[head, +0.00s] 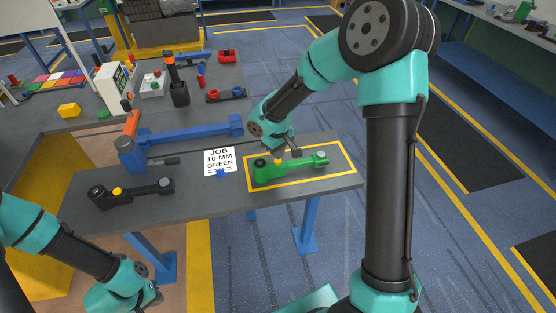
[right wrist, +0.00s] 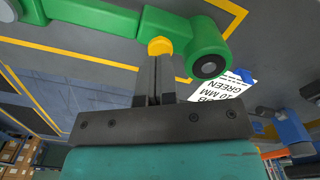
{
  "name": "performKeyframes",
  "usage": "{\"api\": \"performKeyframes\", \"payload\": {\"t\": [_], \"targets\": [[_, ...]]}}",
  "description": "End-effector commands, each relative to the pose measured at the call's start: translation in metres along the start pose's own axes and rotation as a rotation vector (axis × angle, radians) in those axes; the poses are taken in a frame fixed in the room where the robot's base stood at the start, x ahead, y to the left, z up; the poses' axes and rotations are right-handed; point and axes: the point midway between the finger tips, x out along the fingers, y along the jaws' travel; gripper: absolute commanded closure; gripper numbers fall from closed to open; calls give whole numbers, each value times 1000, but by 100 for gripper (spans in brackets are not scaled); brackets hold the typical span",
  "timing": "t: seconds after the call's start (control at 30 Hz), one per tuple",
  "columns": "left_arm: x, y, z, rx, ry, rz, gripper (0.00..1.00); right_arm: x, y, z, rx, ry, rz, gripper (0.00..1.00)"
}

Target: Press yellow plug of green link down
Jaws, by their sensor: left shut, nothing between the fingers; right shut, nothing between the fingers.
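The green link (head: 290,169) lies on the grey table inside a yellow outlined rectangle. Its yellow plug (head: 278,161) stands on the link near the thicker left end; it also shows in the right wrist view (right wrist: 159,46). My right gripper (head: 281,153) is shut and empty, its fingertips at the plug, seemingly touching or just short of it. In the right wrist view the shut fingers (right wrist: 154,62) end right at the plug's edge. My left gripper (head: 152,296) is low at the left, away from the link; its fingers are barely visible.
A dark link with a yellow plug (head: 117,191) lies at the table's left. A job card (head: 219,161) reading 10 MM GREEN lies left of the green link.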

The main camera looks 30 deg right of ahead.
Motion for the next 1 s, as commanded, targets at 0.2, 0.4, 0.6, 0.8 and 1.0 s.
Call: {"api": "performKeyframes", "payload": {"t": [0.2,0.4,0.6,0.8,1.0], "targets": [[0,0,0,0,0,0,100,5,0,0,-1,0,0,100],[0,0,0,0,0,0,100,8,0,0,-2,0,0,100],[0,0,0,0,0,0,100,12,0,0,-1,0,0,100],[0,0,0,0,0,0,100,16,0,0,-1,0,0,100],[0,0,0,0,0,0,100,20,0,0,-1,1,-1,100]]}}
